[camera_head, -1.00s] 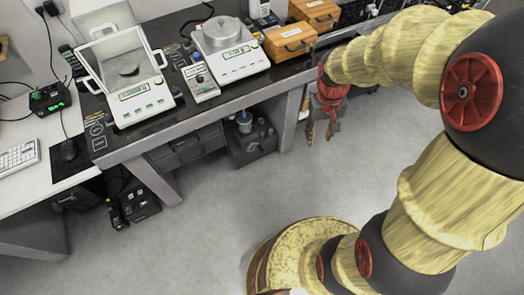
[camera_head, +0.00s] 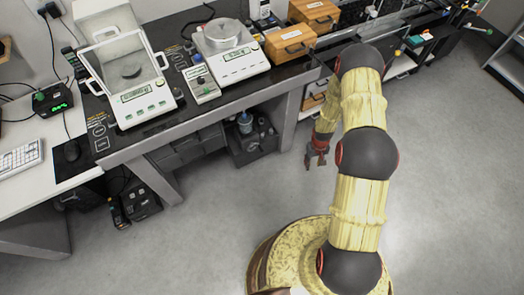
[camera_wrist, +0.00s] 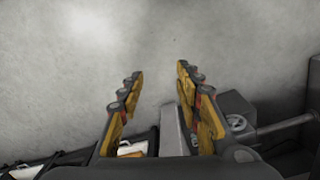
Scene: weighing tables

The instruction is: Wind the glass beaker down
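I cannot make out a glass beaker for certain in either view. A small, bluish, cup-like thing (camera_head: 245,123) stands on a dark box under the table, too small to identify.
The dark-topped table holds a balance with a glass shield (camera_head: 145,97), a second balance (camera_head: 230,50), a small control box (camera_head: 201,84) and wooden boxes (camera_head: 290,44). A keyboard (camera_head: 20,158) lies on the left desk. The floor (camera_head: 220,220) in front is clear.

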